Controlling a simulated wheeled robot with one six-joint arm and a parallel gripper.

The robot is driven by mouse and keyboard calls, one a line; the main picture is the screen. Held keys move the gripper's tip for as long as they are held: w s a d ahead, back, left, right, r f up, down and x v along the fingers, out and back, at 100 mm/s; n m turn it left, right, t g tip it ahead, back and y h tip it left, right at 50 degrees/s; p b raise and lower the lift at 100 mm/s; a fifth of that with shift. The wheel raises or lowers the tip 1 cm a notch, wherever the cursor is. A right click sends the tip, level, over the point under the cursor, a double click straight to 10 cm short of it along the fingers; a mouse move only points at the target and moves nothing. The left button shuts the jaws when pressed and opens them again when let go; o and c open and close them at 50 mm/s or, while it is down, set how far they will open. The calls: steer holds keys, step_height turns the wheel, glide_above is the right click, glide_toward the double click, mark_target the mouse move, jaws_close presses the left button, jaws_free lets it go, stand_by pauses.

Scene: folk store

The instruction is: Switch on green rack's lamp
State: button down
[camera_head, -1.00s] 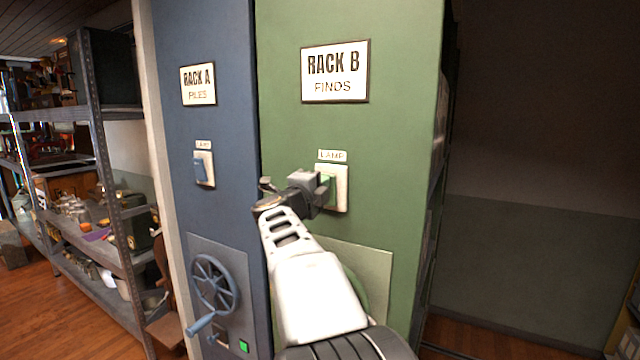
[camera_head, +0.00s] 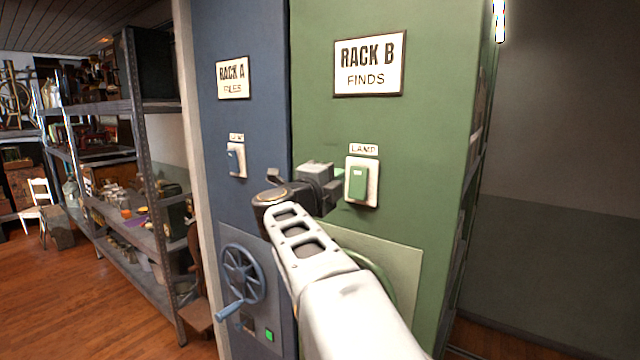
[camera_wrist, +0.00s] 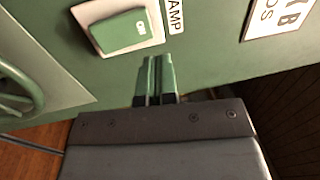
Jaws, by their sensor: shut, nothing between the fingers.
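The green rack (camera_head: 440,150) bears a sign reading RACK B FINDS (camera_head: 369,64). Below it, under a LAMP label, is a green rocker switch (camera_head: 358,183) on a pale plate. The switch also shows at the top left of the wrist view (camera_wrist: 122,32), with a small mark on one end. My gripper (camera_head: 338,186) is shut and empty, just left of the switch in the head view. In the wrist view my gripper's fingertips (camera_wrist: 158,62) are together and apart from the switch. A bright white lamp (camera_head: 500,22) glows at the rack's upper right edge.
The blue rack (camera_head: 215,140), RACK A, adjoins on the left with its own lamp switch (camera_head: 236,160) and a blue handwheel (camera_head: 241,275). A green handwheel (camera_head: 375,280) is partly hidden behind my arm. Metal shelving (camera_head: 150,150) stands further left. Wood floor (camera_head: 70,300) is open at lower left.

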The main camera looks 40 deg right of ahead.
steer(key=shift+s+a+r+b, duration=0.15)
steer(key=shift+s+a, duration=0.05)
steer(key=shift+a, duration=0.75)
steer(key=shift+s+a+r+b, duration=0.1)
steer(key=shift+s+a+b, duration=0.1)
steer(key=shift+a, duration=0.7)
steer(key=shift+s+a+r+b, duration=0.1)
steer(key=shift+s+a+r, duration=0.1)
steer(key=shift+a, duration=0.75)
steer(key=w+a+f+n+t+y, duration=0.5)
steer(key=w+a+n+t+y, duration=0.5)
steer(key=n+t, duration=0.45)
steer(key=a+f+n+g+y, duration=0.4)
steer(key=a+f+n+y, duration=0.35)
steer(key=f+n, duration=0.25)
steer(key=s+a+f+n+g, duration=0.2)
steer(key=s+f+n+g, duration=0.2)
steer(key=s+f, duration=0.4)
steer(key=s+a+f+n+g+y, duration=0.1)
steer(key=s+a+f+n+g, duration=0.1)
steer(key=s+f+n+g, duration=0.3)
steer(key=s+f+g, duration=0.1)
steer(key=s+f, duration=0.3)
steer(key=f, duration=0.2)
steer(key=shift+s+a+f+g, duration=0.3)
steer(key=shift+g, duration=0.05)
steer(key=shift+a+y, duration=0.15)
steer(key=shift+y, duration=0.1)
